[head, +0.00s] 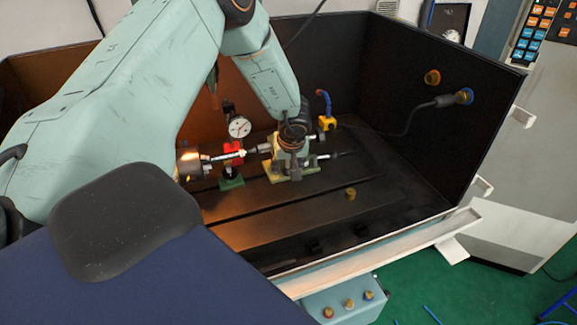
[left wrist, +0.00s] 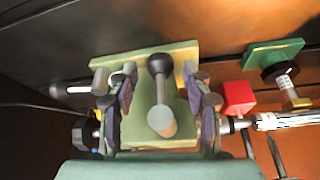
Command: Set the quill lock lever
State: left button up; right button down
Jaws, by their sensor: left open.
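The quill lock lever (left wrist: 161,96) has a dark ball knob and a pale shaft ending at a light round boss. It points up in the left wrist view. It stands on the pale green tailstock (left wrist: 140,130), whose base plate also shows in the head view (head: 313,171). My left gripper (left wrist: 159,84) is open, one finger on each side of the lever with a gap to both. In the head view my left gripper (head: 291,155) is over the tailstock and hides the lever. My right gripper is not in view.
A dial gauge (head: 239,127) and a red block (head: 232,153) on a green foot stand left of the tailstock, near the chuck (head: 189,163). A blue hose with a yellow block (head: 327,123) is behind.

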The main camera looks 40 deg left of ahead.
pick_arm(q)
jog(key=shift+s+d+r, duration=0.1)
jog(key=shift+s+r, duration=0.1)
jog(key=shift+c, duration=0.6)
jog(key=shift+w+f, duration=0.2)
jog(key=c, duration=0.5)
grip_shut()
